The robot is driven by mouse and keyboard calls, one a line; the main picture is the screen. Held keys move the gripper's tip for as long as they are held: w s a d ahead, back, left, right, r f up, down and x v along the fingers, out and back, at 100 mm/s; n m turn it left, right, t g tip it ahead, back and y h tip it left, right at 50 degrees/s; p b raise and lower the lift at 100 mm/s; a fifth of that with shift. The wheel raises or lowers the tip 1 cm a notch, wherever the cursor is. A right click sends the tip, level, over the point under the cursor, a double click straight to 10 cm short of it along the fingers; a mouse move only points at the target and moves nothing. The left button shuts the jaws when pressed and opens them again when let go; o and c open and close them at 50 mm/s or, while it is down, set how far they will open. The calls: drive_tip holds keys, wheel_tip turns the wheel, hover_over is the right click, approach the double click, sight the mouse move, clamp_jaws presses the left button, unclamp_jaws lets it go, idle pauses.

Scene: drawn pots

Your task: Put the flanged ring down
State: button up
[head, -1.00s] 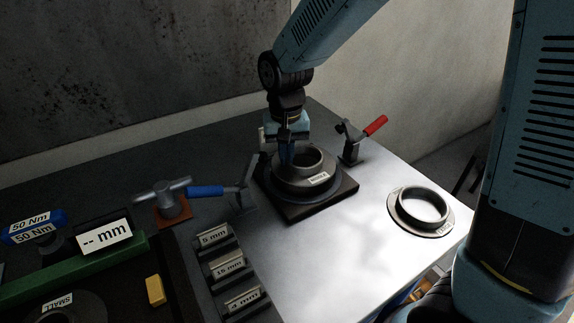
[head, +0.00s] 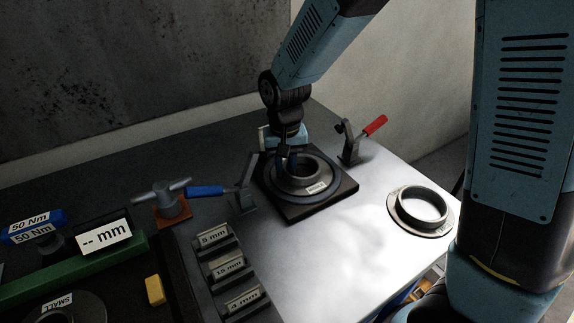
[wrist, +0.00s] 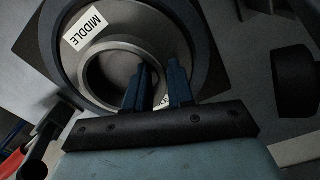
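The grey flanged ring (head: 318,179) with a white label sits low on the dark round seat (head: 278,199) of a square base plate. It looks level and about centred. In the wrist view the ring (wrist: 115,27) shows its raised collar and a label reading MIDDLE. My gripper (head: 291,160) points down at the collar's far left side. In the wrist view the fingers of my gripper (wrist: 158,82) straddle the collar wall, one inside the bore and one outside, and appear shut on it. Whether the ring's underside fully touches the seat is hidden.
A second flanged ring (head: 421,222) lies on the table at right. A red-handled clamp (head: 350,145) and a blue-handled clamp (head: 243,190) flank the base plate. Labelled blocks (head: 228,268) stand in front left. The table between plate and second ring is clear.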

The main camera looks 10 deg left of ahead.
drive_tip(key=shift+o, duration=0.5)
drive_tip(key=shift+r, duration=0.1)
wheel_tip(320, 180, up, 12)
drive_tip(key=s+d+r+m+t, duration=0.1)
drive_tip(key=d+r, duration=0.3)
drive_tip(key=d, duration=0.4)
drive_tip(key=s+d+r+t, duration=0.1)
drive_tip(key=d+r, duration=0.3)
drive_tip(key=d, duration=0.4)
drive_tip(key=s+d+r+m+t, duration=0.1)
drive_tip(key=s+d+t, duration=0.2)
drive_tip(key=s+d, duration=0.7)
drive_tip(key=d, duration=0.3)
drive_tip(key=shift+d+r+m+t, duration=0.3)
drive_tip(key=shift+d+r+m, duration=0.1)
drive_tip(key=shift+s, duration=0.2)
